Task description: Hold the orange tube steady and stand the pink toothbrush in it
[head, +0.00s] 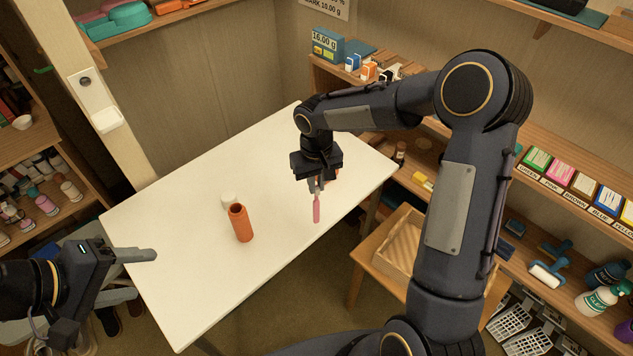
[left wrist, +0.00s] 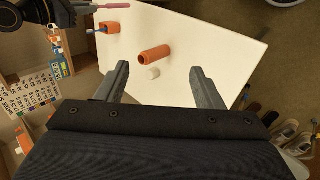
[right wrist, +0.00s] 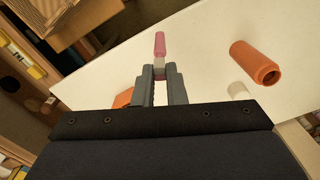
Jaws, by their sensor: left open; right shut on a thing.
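The orange tube (head: 241,224) stands upright on the white table with its open mouth up; it also shows in the left wrist view (left wrist: 155,54) and the right wrist view (right wrist: 255,63). The pink toothbrush (head: 316,210) is held by my right gripper (head: 316,186), pink end hanging down, above the table to the right of the tube. It also shows in the right wrist view (right wrist: 159,44), between the fingertips. My left gripper (head: 150,254) is open and empty at the table's left edge, apart from the tube; its spread fingers show in the left wrist view (left wrist: 160,80).
A small white round thing (head: 228,199) stands just behind the tube. An orange holder (left wrist: 110,27) with a blue item sits at the table's far part, mostly hidden behind my right gripper in the head view. The white table (head: 190,285) is otherwise clear. Shelves line the right side.

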